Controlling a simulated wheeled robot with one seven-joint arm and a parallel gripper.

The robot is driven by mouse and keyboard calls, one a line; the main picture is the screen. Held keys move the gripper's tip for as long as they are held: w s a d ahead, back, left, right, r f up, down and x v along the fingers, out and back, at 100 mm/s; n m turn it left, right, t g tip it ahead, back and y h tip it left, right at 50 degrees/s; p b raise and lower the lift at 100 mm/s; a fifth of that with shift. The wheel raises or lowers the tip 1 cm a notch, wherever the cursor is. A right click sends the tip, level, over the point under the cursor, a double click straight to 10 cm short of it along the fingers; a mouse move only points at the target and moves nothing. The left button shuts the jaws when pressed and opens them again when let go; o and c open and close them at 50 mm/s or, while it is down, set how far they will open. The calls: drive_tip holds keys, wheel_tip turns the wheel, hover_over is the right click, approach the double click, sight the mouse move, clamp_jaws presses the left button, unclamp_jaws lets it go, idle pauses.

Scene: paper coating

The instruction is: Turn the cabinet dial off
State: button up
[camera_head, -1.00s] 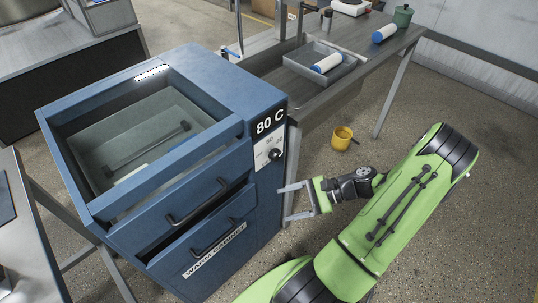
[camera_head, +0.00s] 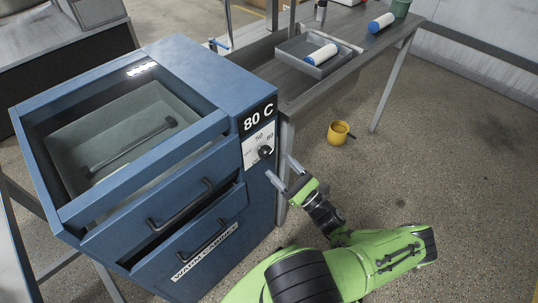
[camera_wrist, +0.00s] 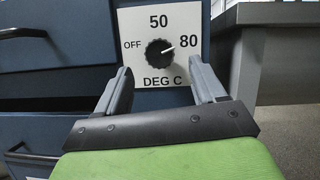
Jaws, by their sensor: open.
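The cabinet dial (camera_head: 265,152) is a small black knob on a white plate (camera_head: 256,141) on the front of the blue warm cabinet (camera_head: 228,82). In the wrist view the dial (camera_wrist: 159,53) has OFF at its left, 50 above and 80 at its right. Its white pointer mark points towards 80. My gripper (camera_head: 279,173) is open and empty, just in front of and below the dial. In the wrist view its two fingers (camera_wrist: 163,82) reach towards the plate, one on each side of the dial and a little below it. I see no contact with the dial.
A grey table with a tray (camera_head: 300,66) and blue-white rolls (camera_head: 321,55) is behind. A yellow mug (camera_head: 338,133) sits on the floor. The floor at right is clear.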

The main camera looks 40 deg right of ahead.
sight(268, 155)
drive_tip(key=x, duration=0.5)
drive_tip(key=shift+w+r, duration=0.1)
drive_tip(key=shift+w, duration=0.2)
drive_tip(key=c, duration=1.1)
drive_tip(key=shift+o, duration=0.2)
